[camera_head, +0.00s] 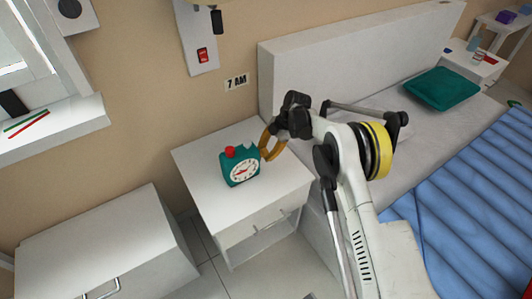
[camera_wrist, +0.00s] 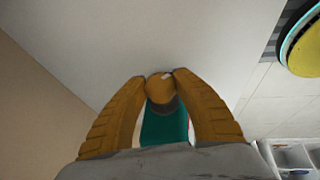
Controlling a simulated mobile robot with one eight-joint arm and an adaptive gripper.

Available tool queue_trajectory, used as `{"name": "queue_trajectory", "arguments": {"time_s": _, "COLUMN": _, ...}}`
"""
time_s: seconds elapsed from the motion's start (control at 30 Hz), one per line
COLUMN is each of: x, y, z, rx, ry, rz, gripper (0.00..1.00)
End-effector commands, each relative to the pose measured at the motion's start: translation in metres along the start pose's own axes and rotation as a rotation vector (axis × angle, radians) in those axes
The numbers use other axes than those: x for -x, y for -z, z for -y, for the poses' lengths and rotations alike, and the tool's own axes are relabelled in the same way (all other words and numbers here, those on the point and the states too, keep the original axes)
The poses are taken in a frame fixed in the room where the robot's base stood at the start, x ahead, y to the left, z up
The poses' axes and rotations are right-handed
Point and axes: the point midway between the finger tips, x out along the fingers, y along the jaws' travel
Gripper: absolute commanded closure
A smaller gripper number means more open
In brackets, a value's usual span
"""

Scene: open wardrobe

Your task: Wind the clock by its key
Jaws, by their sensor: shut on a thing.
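The clock (camera_head: 241,168) is a teal block with a round white dial and a red knob on top. It stands upright on the white nightstand (camera_head: 195,160). Its teal body also shows between the fingers in the wrist view (camera_wrist: 163,128). My gripper (camera_head: 265,149) is at the clock's right side, with its orange fingers beside it. In the wrist view my gripper (camera_wrist: 160,82) is shut on a round yellowish-brown piece, the key (camera_wrist: 160,90). The fingers partly hide the key, and in the head view I cannot make it out.
A white bed with a teal pillow (camera_head: 441,88) and a blue cover (camera_head: 480,180) lies to the right. A low white cabinet (camera_head: 100,240) is at the lower left.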

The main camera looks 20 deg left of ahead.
Motion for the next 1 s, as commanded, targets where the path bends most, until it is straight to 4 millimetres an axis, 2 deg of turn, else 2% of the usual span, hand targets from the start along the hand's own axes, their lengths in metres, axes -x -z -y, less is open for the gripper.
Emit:
{"name": "queue_trajectory", "arguments": {"time_s": 0.6, "x": -0.0011, "y": 0.0002, "z": 0.0008, "rx": -0.018, "ry": 0.048, "rz": 0.000, "gripper": 0.96}}
{"name": "queue_trajectory", "arguments": {"time_s": 0.63, "x": -0.0011, "y": 0.0002, "z": 0.0008, "rx": -0.018, "ry": 0.048, "rz": 0.000, "gripper": 0.60}}
{"name": "queue_trajectory", "arguments": {"time_s": 0.7, "x": -0.0011, "y": 0.0002, "z": 0.0007, "rx": -0.018, "ry": 0.048, "rz": 0.000, "gripper": 0.43}}
{"name": "queue_trajectory", "arguments": {"time_s": 1.0, "x": 0.0004, "y": 0.0001, "z": 0.0002, "rx": -0.018, "ry": 0.046, "rz": 0.000, "gripper": 0.43}}
